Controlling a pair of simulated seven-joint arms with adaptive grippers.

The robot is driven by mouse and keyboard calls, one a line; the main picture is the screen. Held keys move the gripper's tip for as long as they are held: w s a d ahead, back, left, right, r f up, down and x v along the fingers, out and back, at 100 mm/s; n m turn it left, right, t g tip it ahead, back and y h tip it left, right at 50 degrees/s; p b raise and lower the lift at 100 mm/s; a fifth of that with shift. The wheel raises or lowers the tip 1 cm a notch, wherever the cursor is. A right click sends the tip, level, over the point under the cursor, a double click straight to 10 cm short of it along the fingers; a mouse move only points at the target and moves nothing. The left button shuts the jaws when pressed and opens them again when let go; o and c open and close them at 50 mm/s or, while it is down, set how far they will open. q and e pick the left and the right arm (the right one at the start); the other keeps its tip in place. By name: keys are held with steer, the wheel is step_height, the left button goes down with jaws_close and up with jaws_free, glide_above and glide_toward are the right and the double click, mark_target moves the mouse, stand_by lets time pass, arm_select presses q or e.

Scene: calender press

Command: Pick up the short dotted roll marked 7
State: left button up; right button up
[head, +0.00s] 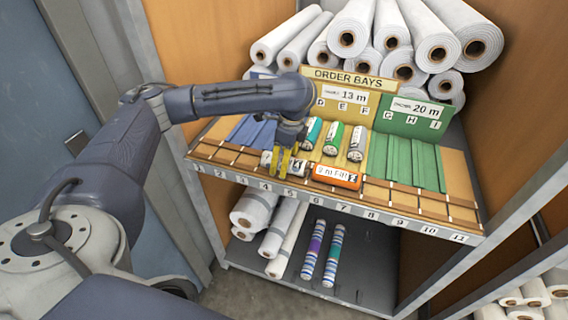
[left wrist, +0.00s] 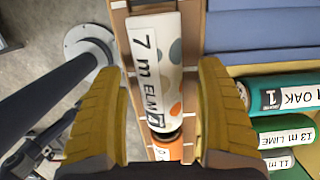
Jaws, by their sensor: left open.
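The short dotted roll (left wrist: 155,60) is white with grey, teal and orange dots and a label reading 7 m ELM. In the left wrist view it lies between the yellow fingers of my left gripper, with gaps on both sides. In the head view the roll (head: 298,168) lies on the numbered front ledge, partly hidden behind the fingers. My left gripper (head: 284,163) is open, pointing down over the roll, and holds nothing. My right gripper is not in view.
An orange roll (head: 336,176) lies in line with the dotted roll, just to its right. The green bay (head: 405,160) is empty. Large white rolls (head: 350,30) are stacked above.

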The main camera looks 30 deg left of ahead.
arm_select(q)
steer(key=shift+f, duration=0.45)
steer(key=shift+c, duration=0.4)
steer(key=c, duration=1.2)
